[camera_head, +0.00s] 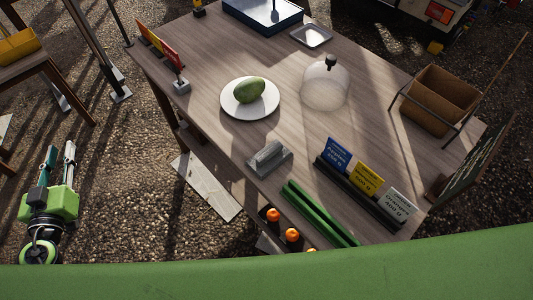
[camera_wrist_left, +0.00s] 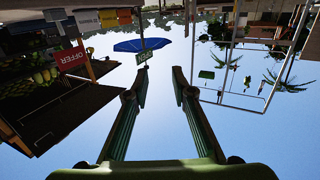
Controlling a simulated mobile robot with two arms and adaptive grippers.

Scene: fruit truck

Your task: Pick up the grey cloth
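A small grey item (camera_head: 268,156) sits near the front edge of the wooden table (camera_head: 215,55), in front of the white plate. It looks like folded grey cloth in a low holder, but it is too small to be sure. My left gripper (camera_head: 59,150) is off to the left of the table, above the gravel, well apart from the grey item. Its fingers point up in the head view. In the left wrist view the left gripper (camera_wrist_left: 159,82) has its fingers apart with only sky and upside-down scenery between them. My right gripper is in neither view.
A white plate (camera_head: 237,110) with a green fruit (camera_head: 249,90) and a glass dome (camera_head: 326,85) stand behind the grey item. Price signs (camera_head: 366,179) and green bars (camera_head: 318,214) are to its right. A brown crate (camera_head: 441,98) stands at the right.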

